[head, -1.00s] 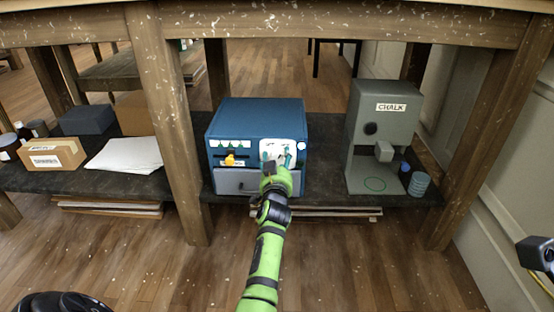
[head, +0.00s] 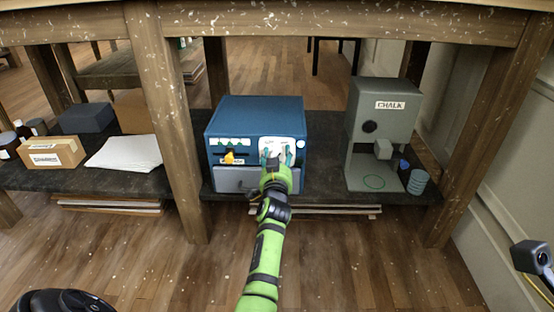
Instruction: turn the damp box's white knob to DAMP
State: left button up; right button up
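The blue damp box (head: 255,112) stands on the dark lower shelf, its front facing me. A white panel (head: 298,144) is on the right of its front. My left gripper (head: 277,157) is in front of this panel, with teal fingertips close to it, one to the left and one to the right. Something white shows between the fingertips; I cannot tell whether it is the knob or bare panel. The gripper hides the knob's setting and any grip on it. My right gripper's fingers do not show.
A yellow knob (head: 229,158) sits on the box's left front, above a grey drawer (head: 232,180). A grey CHALK dispenser (head: 384,117) stands to the right. Left are a cardboard box (head: 53,153) and paper (head: 122,153). A table leg (head: 168,120) rises left of the box.

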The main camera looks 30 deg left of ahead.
pick_arm(q)
jog(key=shift+f, duration=0.15)
notch_tip(320, 180, up, 10)
dwell(0.6)
jog(key=shift+a, duration=0.1)
